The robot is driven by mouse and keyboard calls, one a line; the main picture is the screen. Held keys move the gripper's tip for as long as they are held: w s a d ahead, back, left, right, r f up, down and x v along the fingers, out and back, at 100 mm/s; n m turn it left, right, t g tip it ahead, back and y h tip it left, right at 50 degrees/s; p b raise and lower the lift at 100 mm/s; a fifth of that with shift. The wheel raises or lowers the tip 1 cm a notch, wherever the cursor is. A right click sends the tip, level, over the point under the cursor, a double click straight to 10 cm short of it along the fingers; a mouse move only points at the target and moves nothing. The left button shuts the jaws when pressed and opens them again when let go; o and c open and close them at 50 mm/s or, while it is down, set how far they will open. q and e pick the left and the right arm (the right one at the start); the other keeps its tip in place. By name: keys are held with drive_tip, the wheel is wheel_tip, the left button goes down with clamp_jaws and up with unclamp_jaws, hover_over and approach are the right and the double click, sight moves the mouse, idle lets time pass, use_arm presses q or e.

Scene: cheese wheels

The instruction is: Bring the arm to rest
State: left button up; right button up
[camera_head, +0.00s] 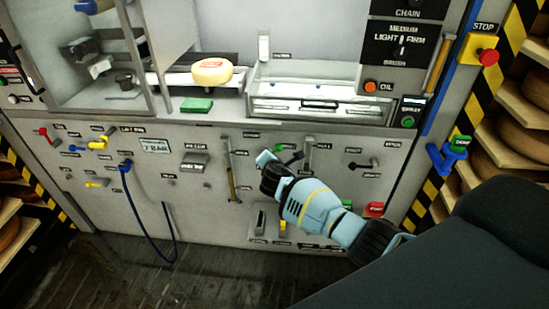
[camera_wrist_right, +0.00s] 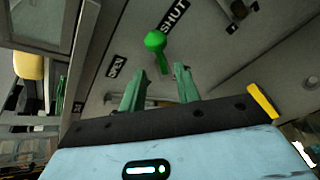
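My right arm reaches in from the right in the head view, with its gripper (camera_head: 281,158) in front of the grey machine panel (camera_head: 215,150). In the right wrist view the two green fingers (camera_wrist_right: 158,84) stand apart with a gap between them. A green ball-topped lever (camera_wrist_right: 155,42) lies just beyond the fingertips, between the labels OPEN and SHUT. The fingers do not appear closed on it; whether they touch its stem I cannot tell. The green knob also shows near the gripper in the head view (camera_head: 279,148). My left gripper is not in view.
A yellow cheese wheel (camera_head: 212,71) with a red label sits on a ledge above the panel. A green block (camera_head: 197,105) lies below it. Levers, a blue hose (camera_head: 137,200) and a red stop button (camera_head: 488,57) stick out around. Shelves of wheels stand at both sides.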

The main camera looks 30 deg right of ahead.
drive_tip(key=s+a+f+m+g+y, duration=0.1)
drive_tip(key=s+a+f+m+y, duration=0.3)
drive_tip(key=s+f, duration=0.55)
drive_tip(key=s+a+f+m+g+y, duration=0.1)
drive_tip(key=s+a+f+m, duration=0.45)
drive_tip(key=s, duration=0.65)
drive_tip(key=s+a+m+y, duration=0.1)
drive_tip(key=s+m, duration=1)
drive_tip(key=s, duration=1.2)
drive_tip(key=shift+s+r+y, duration=0.35)
drive_tip(key=shift+s+y, duration=0.05)
drive_tip(key=shift+y, duration=0.3)
drive_tip(key=shift+f, duration=0.1)
idle(0.7)
